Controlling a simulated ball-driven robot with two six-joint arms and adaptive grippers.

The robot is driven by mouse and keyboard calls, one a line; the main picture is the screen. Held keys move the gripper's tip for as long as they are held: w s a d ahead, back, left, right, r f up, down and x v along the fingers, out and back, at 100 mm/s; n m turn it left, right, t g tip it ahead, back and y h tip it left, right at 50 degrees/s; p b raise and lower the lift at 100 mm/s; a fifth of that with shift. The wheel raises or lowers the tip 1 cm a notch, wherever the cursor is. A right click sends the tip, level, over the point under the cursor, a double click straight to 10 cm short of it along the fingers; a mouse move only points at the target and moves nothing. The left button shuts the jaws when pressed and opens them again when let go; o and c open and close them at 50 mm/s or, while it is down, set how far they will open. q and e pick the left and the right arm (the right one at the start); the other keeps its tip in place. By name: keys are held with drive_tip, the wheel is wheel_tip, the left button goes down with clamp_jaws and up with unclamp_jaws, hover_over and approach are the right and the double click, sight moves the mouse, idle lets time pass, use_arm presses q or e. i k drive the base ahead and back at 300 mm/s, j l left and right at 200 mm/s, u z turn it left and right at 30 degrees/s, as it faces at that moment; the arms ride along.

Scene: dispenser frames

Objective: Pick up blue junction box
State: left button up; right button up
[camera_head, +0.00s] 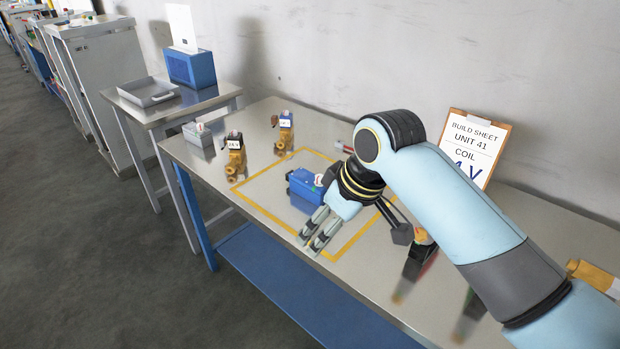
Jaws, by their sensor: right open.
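The blue junction box (304,187) sits on the metal table inside a yellow marked square (262,205). Its right side is partly hidden by my right arm. My right gripper (311,241) is open and empty, with its fingertips pointing down toward the front of the square. It is in front of the blue junction box in the picture, apart from it as far as I can tell. My left gripper is not in view.
Two brass valves stand left of the square, one nearer (235,160) and one farther back (284,135). A small grey bin (199,136) is at the table's left end. A build sheet clipboard (473,143) leans at the wall. A side table holds a grey tray (150,92).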

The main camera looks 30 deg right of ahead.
sight(301, 181)
drive_tip(key=i+l, duration=0.7)
drive_tip(key=i, duration=0.2)
